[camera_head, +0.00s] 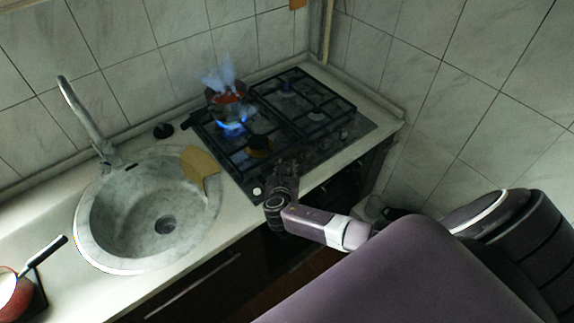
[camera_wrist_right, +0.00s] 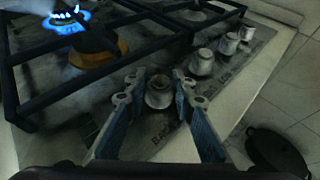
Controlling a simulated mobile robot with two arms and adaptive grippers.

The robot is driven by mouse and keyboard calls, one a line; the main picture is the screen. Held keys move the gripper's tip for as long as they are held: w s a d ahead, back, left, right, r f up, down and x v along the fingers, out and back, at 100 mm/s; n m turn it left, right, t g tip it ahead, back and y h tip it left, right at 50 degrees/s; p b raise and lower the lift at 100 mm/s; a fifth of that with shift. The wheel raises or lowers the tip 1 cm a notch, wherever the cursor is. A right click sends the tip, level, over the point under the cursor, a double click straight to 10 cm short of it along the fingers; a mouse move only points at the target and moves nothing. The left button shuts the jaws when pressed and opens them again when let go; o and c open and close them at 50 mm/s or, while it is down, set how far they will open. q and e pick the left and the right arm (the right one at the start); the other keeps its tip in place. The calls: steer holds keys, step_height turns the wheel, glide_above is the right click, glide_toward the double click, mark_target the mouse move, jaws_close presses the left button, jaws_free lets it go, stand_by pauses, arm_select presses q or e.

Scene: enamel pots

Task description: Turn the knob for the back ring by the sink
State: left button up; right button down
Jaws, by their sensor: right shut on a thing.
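The black gas hob (camera_head: 360,125) sits in the counter to the right of the sink (camera_head: 150,225). My right gripper (camera_head: 284,170) is at the hob's front edge. In the right wrist view its two blue fingers (camera_wrist_right: 159,86) are closed around a metal knob (camera_wrist_right: 159,93), one on each side. The fingers hide part of that knob. More knobs (camera_wrist_right: 202,62) run in a row beyond it. My left gripper is out of view.
A brass burner cap (camera_head: 260,145) is on the front ring by the sink, under black grates. A yellowish cloth or sponge (camera_head: 200,167) lies on the sink's rim. A red pot (camera_head: 12,290) stands at the lower left. A dark pan (camera_wrist_right: 275,152) is below the counter.

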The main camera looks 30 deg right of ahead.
steer(key=m+g+h+b, duration=0.2)
steer(key=m, duration=0.1)
steer(key=shift+w+f+g+h, duration=0.1)
steer(key=shift+w+g+h, duration=0.05)
steer(key=shift+g+h, duration=0.2)
steer(key=shift+d+m+g+h+b, duration=0.1)
steer(key=shift+m+g+h+b, duration=0.45)
steer(key=shift+m+g+b, duration=0.3)
steer(key=shift+r, duration=0.2)
steer(key=c, duration=1.6)
jaws_free()
steer(key=shift+f, duration=0.1)
steer(key=shift+s+a, duration=0.3)
steer(key=shift+a, duration=0.2)
steer(key=v, duration=1.1)
steer(key=shift+d+r, duration=0.15)
steer(key=shift+r, duration=0.1)
